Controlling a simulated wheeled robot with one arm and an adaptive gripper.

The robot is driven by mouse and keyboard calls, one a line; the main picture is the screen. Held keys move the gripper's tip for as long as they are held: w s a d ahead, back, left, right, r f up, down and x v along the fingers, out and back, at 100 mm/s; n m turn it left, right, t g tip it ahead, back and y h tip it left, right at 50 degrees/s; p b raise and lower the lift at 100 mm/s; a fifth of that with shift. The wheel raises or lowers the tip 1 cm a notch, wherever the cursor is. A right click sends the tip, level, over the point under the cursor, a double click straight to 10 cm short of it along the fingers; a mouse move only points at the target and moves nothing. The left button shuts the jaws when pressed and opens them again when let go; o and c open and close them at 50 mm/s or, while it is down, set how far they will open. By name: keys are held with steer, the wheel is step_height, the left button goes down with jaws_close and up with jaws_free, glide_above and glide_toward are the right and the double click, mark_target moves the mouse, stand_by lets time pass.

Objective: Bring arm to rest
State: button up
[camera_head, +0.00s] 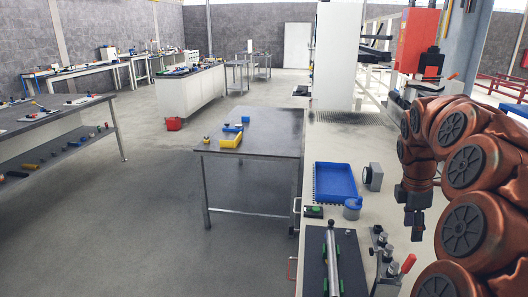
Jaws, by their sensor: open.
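My copper-coloured arm (465,160) fills the right side of the view, curled over the near bench. My dark gripper (417,228) hangs from it, pointing down above the right part of the bench. Its fingers are small and dark in this view. I see nothing held between them. It is apart from the blue tray and the grey box to its left.
The near bench (325,142) carries a blue tray (335,181), a grey box (373,177), a blue-lidded cup (352,208), a black fixture with a metal rod (332,262) and a red-handled clamp (392,268). A metal table (265,135) stands left. Open floor (150,195) lies beyond.

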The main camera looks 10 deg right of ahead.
steer(key=s+a+m+y, duration=0.1)
steer(key=s+a+m, duration=0.2)
steer(key=a, duration=0.8)
steer(key=s+a+m, duration=0.2)
steer(key=s+a, duration=0.2)
steer(key=a, duration=0.7)
steer(key=s+a+f+m, duration=0.2)
steer(key=s+a+m, duration=0.2)
steer(key=s, duration=0.3)
steer(key=s+a+f+m+g, duration=0.1)
steer(key=s+a+f+m, duration=0.2)
steer(key=s+a, duration=0.3)
steer(key=shift+s+a+f+m+y+p, duration=0.15)
steer(key=shift+s+f+m+y+p, duration=0.35)
steer(key=shift+s, duration=0.75)
steer(key=shift+r, duration=0.2)
steer(key=shift+c, duration=0.2)
steer(key=shift+c, duration=0.4)
